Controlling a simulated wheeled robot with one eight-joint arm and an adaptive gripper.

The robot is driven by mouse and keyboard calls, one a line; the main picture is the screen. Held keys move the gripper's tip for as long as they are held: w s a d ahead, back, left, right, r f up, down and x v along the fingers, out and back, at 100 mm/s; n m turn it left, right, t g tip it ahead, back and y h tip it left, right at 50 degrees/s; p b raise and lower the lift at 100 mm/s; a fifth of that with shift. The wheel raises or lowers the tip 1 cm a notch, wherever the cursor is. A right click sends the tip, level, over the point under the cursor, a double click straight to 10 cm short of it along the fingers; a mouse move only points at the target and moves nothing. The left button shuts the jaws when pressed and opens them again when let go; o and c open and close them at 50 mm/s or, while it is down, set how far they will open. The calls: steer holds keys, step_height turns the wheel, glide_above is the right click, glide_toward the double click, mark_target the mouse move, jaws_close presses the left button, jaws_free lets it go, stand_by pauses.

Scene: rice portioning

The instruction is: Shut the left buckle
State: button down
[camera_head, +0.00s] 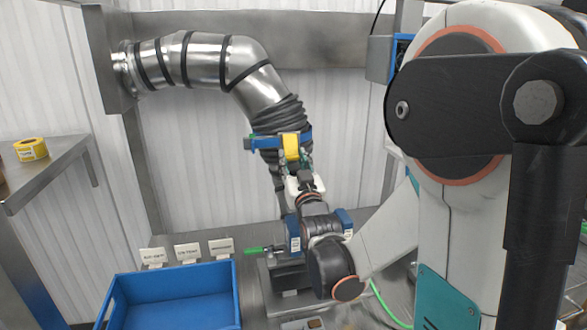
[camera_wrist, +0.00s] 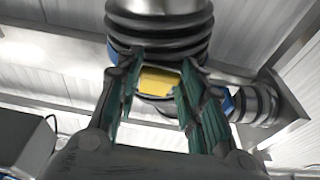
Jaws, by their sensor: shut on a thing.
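A yellow buckle (camera_head: 291,147) sits on a blue band (camera_head: 262,142) around the black ribbed sleeve at the lower end of the metal pipe. In the wrist view the yellow buckle (camera_wrist: 158,81) shows between the green-lined fingers, in front of the ribbed sleeve (camera_wrist: 160,22). My gripper (camera_head: 296,162) points up at the buckle from below, and its fingertips (camera_wrist: 155,76) are on either side of it. It is shut on the yellow buckle. The fingers hide the buckle's sides, so I cannot tell whether its latch is closed.
The metal pipe (camera_head: 205,60) runs along the back wall and bends down to the sleeve. A blue crate (camera_head: 175,282) stands lower left, with small white labels (camera_head: 187,251) behind it. A yellow tape roll (camera_head: 31,149) lies on the left shelf (camera_head: 45,172).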

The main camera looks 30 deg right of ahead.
stand_by(0.4)
steer(key=c, duration=1)
jaws_free()
steer(key=shift+c, duration=0.2)
steer(key=v, duration=1.2)
steer(key=shift+w+f, duration=0.1)
